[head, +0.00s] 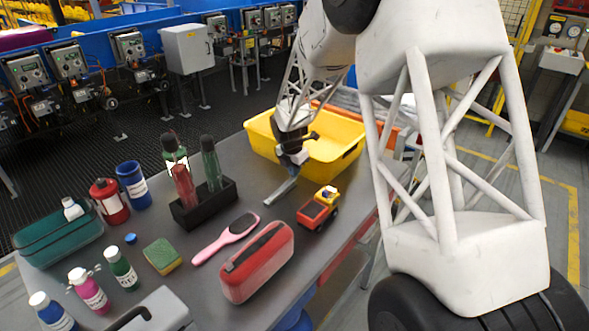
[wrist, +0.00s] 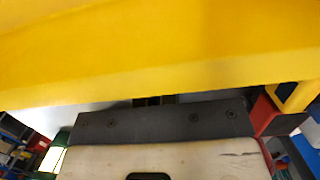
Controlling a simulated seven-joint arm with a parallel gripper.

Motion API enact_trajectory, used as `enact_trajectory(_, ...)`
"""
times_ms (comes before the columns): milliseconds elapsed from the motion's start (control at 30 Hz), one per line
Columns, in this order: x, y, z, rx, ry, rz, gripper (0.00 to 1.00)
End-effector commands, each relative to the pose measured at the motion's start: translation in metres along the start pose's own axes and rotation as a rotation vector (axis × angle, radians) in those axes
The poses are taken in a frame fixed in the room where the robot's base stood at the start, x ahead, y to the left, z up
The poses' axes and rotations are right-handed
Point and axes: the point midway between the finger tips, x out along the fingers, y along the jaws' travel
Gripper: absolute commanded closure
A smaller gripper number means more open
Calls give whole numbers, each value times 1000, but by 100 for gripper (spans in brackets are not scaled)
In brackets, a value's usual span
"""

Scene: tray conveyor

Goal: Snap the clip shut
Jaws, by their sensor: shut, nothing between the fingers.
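No clip can be picked out with certainty in either view. My gripper (head: 280,192) is shut and empty in the head view. It points down over the grey table, just in front of the yellow bin (head: 345,169) and left of the red toy truck (head: 318,211). In the wrist view a yellow wall (wrist: 160,50) fills the top. Below it are a dark strip with screws and a pale wood-like plate with a black slot; I cannot tell whether they are part of my gripper.
A pink hairbrush (head: 226,238) and a red case (head: 257,265) lie near the gripper. A sponge (head: 162,256), several bottles and a teal case (head: 58,236) are at the left. Some bare table lies between brush and bin.

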Motion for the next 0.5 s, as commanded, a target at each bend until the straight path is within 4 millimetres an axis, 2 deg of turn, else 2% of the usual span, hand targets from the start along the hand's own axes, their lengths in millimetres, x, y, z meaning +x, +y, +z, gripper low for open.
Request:
enact_trajectory(300, 26, 0, 4, 0, 0, 0, 100)
enact_trajectory(500, 28, 0, 4, 0, 1, -1, 100)
